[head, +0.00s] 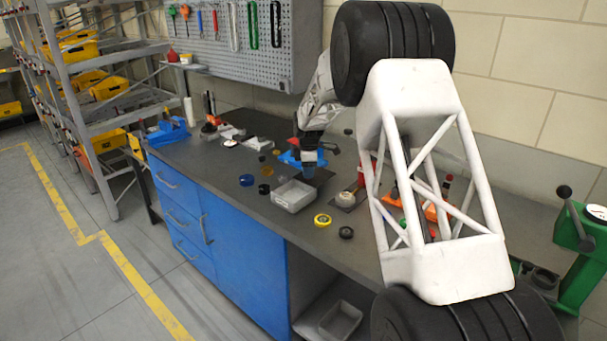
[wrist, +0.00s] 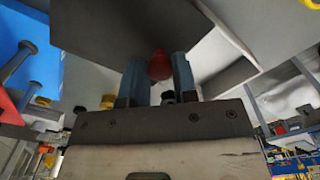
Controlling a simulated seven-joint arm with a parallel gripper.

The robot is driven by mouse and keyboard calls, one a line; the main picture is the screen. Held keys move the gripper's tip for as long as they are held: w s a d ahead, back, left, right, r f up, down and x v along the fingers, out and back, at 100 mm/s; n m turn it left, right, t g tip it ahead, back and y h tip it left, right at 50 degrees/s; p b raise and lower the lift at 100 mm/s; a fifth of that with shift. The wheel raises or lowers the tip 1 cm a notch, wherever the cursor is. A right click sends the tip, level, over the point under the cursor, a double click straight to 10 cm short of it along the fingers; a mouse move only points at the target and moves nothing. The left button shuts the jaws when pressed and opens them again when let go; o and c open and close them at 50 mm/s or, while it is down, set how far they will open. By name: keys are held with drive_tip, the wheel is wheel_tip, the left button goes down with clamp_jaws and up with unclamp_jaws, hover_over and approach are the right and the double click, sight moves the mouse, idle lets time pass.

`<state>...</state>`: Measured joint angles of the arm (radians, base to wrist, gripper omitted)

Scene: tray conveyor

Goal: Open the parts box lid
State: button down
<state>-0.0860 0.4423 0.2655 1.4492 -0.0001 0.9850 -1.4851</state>
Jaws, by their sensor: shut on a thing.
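My gripper (head: 309,168) is low over the workbench, just behind an open grey box (head: 294,196). In the wrist view its two blue-grey fingers (wrist: 160,78) are shut on a red knob (wrist: 160,64). Grey panels (wrist: 130,22) lie close beyond the knob, with a paler grey face on the right. I cannot tell which panel is the parts box lid, or how far it is open. In the head view the knob is hidden by the gripper.
A yellow ring (head: 322,220) and a black ring (head: 346,232) lie on the bench (head: 225,172) in front. A blue disc (head: 247,180) lies to the left. A blue vise (head: 168,132) stands at the far left end. A pegboard (head: 270,50) with tools is behind.

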drive_tip(key=c, duration=0.9)
unclamp_jaws()
drive_tip(key=shift+r, duration=0.1)
drive_tip(key=shift+r, duration=3.8)
